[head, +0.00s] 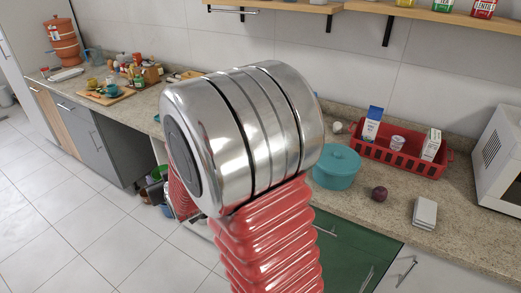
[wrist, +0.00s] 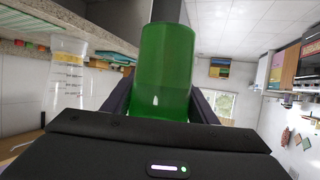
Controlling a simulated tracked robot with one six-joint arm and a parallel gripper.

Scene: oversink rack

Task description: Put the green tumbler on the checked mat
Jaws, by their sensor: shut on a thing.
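The green tumbler (wrist: 165,70) is in the middle of the wrist view. It sits between the two dark fingers of my gripper (wrist: 161,103), which is shut on it. In the head view my own arm fills the middle, and neither the gripper nor the tumbler shows there. I cannot make out the checked mat in either view; my arm hides part of the counter.
In the head view, a teal pot (head: 336,168), a red crate (head: 400,157) with cartons, a dark round fruit or vegetable (head: 379,194) and a microwave (head: 503,150) stand on the right counter. A clear measuring jug (wrist: 67,80) is left in the wrist view.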

